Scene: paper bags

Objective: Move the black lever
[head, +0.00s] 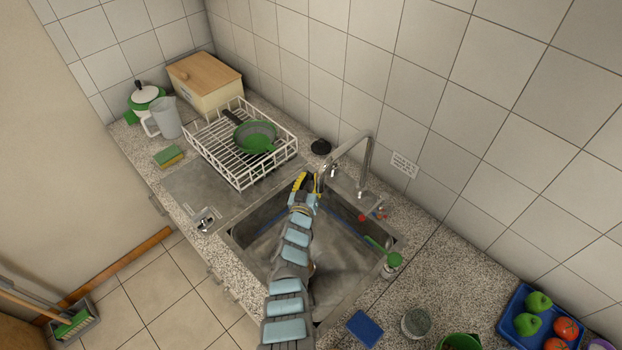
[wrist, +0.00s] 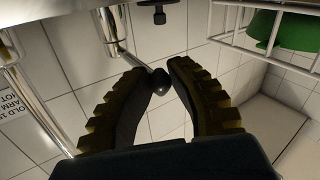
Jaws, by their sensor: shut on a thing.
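The black lever (wrist: 158,82) shows in the wrist view as a dark rounded knob at the end of a thin chrome stem beside the tap. My gripper (wrist: 162,78) has its ridged fingers angled in around the knob, with the tips shut on it. In the head view my gripper (head: 306,180) is above the back left part of the sink, just left of the chrome tap (head: 366,165). The lever cannot be made out clearly there, as my gripper covers that spot.
A white dish rack (head: 238,182) with a green pan (head: 255,136) stands left of the sink (head: 345,262). A black round object (head: 320,147) sits by the wall. A green brush (head: 378,246) lies at the sink's right edge. The tiled wall is close behind the tap.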

